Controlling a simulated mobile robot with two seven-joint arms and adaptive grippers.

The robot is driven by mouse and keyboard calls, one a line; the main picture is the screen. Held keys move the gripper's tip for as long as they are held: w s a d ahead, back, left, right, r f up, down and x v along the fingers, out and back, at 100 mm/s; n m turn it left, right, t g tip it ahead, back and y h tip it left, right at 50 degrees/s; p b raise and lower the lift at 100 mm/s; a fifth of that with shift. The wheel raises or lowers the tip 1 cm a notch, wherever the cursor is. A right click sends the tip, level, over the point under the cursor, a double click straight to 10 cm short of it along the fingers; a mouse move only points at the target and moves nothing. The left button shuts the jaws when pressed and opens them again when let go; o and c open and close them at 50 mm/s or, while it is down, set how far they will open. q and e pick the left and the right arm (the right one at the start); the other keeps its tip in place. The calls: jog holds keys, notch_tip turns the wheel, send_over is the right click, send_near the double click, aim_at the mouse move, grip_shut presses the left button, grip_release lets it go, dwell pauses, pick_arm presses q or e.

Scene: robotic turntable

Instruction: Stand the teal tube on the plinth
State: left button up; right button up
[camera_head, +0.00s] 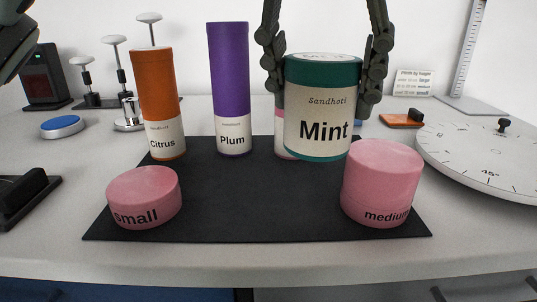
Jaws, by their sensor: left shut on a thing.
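The teal tube (322,72), labelled Mint, is upright right of centre. My left gripper (322,75) reaches down from the top edge and is shut on it, one finger on each side near its teal top. Its lower right edge meets the outline of the pink block marked medium (382,178); I cannot tell whether they touch. A second, lower pink block marked small (144,195) is at the mat's front left. No other thing is clearly recognisable as the plinth. My right gripper is not in view.
An orange Citrus tube (153,90) and a purple Plum tube (229,75) stand on the black mat (250,210). A pink and white thing (281,140) is partly hidden behind the teal tube. A white turntable dial (485,160) is at right. The mat's front middle is clear.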

pick_arm(q)
jog(key=w+a+f, duration=0.2)
jog(key=w, duration=0.1)
jog(key=w+a+f, duration=0.2)
jog(key=w+f, duration=0.1)
jog(key=w+a+f+p, duration=0.1)
jog(key=w+a+f, duration=0.1)
jog(key=w, duration=0.1)
jog(key=shift+w+a+f, duration=0.1)
jog(key=shift+w+f, duration=0.05)
jog(key=shift+w, duration=0.1)
notch_tip(320, 180, down, 3)
jog(key=shift+f, duration=0.25)
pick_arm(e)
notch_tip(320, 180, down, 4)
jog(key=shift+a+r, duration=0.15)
pick_arm(q)
jog(key=shift+f, duration=0.15)
jog(key=o, duration=0.9)
jog(key=shift+o, duration=1.7)
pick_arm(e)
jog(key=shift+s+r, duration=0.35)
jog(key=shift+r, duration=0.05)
